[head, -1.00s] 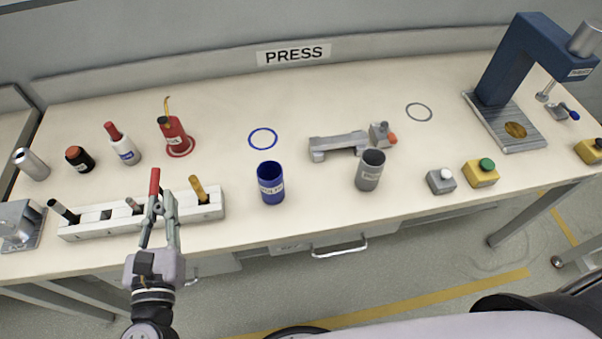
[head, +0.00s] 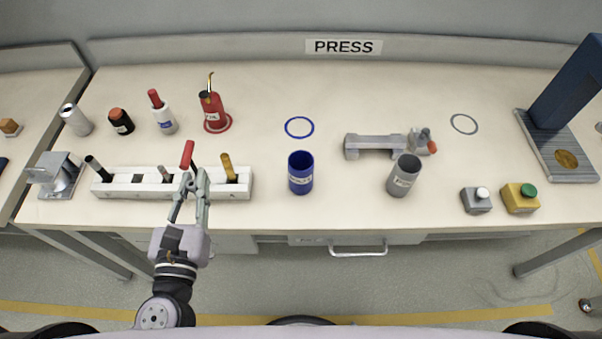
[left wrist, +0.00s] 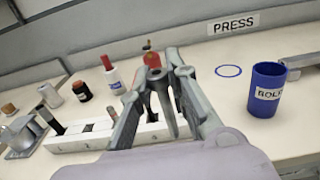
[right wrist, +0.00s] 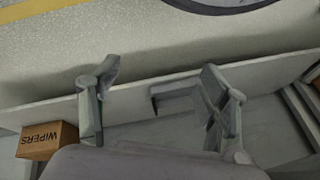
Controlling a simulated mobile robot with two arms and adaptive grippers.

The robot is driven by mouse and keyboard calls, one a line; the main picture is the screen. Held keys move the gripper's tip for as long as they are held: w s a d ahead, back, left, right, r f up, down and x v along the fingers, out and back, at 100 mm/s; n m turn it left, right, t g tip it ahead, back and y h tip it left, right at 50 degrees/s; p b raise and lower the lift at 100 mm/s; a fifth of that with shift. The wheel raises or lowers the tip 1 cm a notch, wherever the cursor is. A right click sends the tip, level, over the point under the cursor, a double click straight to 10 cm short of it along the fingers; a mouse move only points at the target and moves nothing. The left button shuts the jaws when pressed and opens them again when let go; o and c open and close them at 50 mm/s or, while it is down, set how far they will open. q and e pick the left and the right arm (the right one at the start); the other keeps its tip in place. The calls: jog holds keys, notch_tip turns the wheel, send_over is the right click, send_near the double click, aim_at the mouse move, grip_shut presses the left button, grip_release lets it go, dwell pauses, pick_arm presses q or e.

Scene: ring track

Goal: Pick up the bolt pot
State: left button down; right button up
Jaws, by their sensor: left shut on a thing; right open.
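The bolt pot (head: 301,182) is a blue open cup with a white label, upright near the front edge of the bench. It also shows at the right of the left wrist view (left wrist: 266,92). My left gripper (head: 194,178) is left of the pot, apart from it, at the white tool rack (head: 127,188). My right gripper (right wrist: 160,85) shows only in the right wrist view, open and empty.
A blue ring mark (head: 299,127) lies bare behind the pot. A grey pot (head: 403,178) and a grey fixture (head: 374,146) stand to its right. A red oil can (head: 212,110) and several bottles stand behind the rack. A box marked WIPERS (right wrist: 47,141) shows in the right wrist view.

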jog(key=w+a+r+m+t+y, duration=0.3)
jog(key=w+a+r+m+t, duration=0.25)
jog(key=r, duration=0.75)
jog(key=w+a+r+m+t+y, duration=0.3)
jog(key=a+r+m, duration=0.5)
jog(key=r, duration=0.6)
jog(key=w+a+r+m+t+y, duration=0.2)
jog(key=w+a+r+m+t, duration=0.3)
jog(key=r+m, duration=0.6)
jog(key=m+g+h, duration=0.1)
jog(key=m+h, duration=0.3)
send_near(305, 181)
jog(key=shift+w+r, duration=0.15)
jog(key=shift+w, duration=0.3)
jog(key=x, duration=0.6)
jog(key=shift+x, duration=2.75)
jog(key=shift+s+a+f, duration=0.1)
jog(key=shift+f, duration=0.1)
jog(key=shift+c, duration=0.2)
